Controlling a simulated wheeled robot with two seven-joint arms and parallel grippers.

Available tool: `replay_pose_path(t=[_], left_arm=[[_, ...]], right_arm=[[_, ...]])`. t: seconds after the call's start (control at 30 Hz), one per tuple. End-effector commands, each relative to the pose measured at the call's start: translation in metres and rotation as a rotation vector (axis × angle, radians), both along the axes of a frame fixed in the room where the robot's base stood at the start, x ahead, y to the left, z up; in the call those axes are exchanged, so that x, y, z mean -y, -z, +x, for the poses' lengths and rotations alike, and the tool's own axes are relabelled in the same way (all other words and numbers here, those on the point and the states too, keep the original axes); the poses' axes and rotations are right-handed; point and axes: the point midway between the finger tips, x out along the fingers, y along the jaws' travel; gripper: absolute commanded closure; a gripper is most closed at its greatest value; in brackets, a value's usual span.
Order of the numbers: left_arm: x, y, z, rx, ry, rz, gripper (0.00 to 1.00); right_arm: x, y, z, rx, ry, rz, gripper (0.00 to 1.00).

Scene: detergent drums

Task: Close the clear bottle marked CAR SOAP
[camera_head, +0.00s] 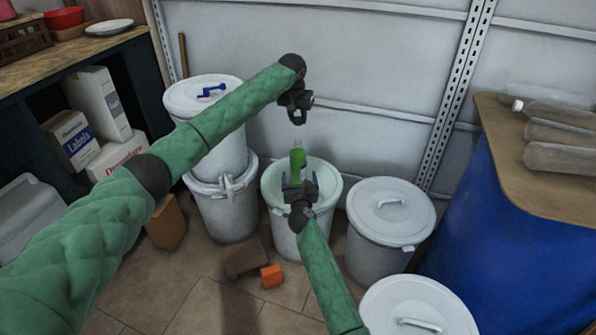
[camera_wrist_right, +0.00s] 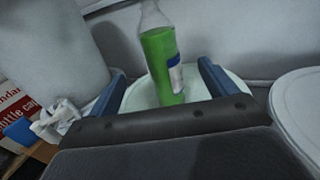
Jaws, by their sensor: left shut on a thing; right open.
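A clear bottle with green liquid (camera_head: 298,160) stands on the lid of the middle white drum (camera_head: 328,188). In the right wrist view the bottle (camera_wrist_right: 160,60) shows a white and blue label whose words I cannot read; its top is cut off there. My left gripper (camera_head: 298,117) is above the bottle, apart from it, and shut on a small dark thing, too dim to name. My right gripper (camera_head: 300,184) is open on the near side of the bottle. In the right wrist view its fingers (camera_wrist_right: 166,88) show to either side of the bottle's lower part.
Stacked white drums (camera_head: 226,205) stand at left, with a blue item (camera_head: 211,90) on top. Lidded drums (camera_head: 391,214) (camera_head: 418,310) stand at right. A blue drum (camera_head: 500,235) carries a board with bottles (camera_head: 560,160). An orange block (camera_head: 271,276) lies on the floor.

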Motion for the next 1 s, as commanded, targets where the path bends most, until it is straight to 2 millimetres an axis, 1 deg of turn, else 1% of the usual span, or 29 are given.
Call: replay_pose_path(t=[0.4, 0.6, 0.8, 1.0], left_arm=[[0.0, 0.0, 0.0, 0.0, 0.0, 0.0, 0.91], [0.0, 0.0, 0.0, 0.0, 0.0, 0.0, 0.91], [0.0, 0.0, 0.0, 0.0, 0.0, 0.0, 0.91], [0.0, 0.0, 0.0, 0.0, 0.0, 0.0, 0.91]], right_arm=[[-0.002, -0.002, 0.061, 0.001, 0.0, -0.003, 0.15], [-0.004, -0.002, 0.088, 0.002, -0.001, -0.004, 0.15], [-0.005, -0.001, 0.105, 0.001, -0.001, -0.003, 0.15], [-0.005, -0.001, 0.113, 0.001, -0.001, -0.002, 0.15]])
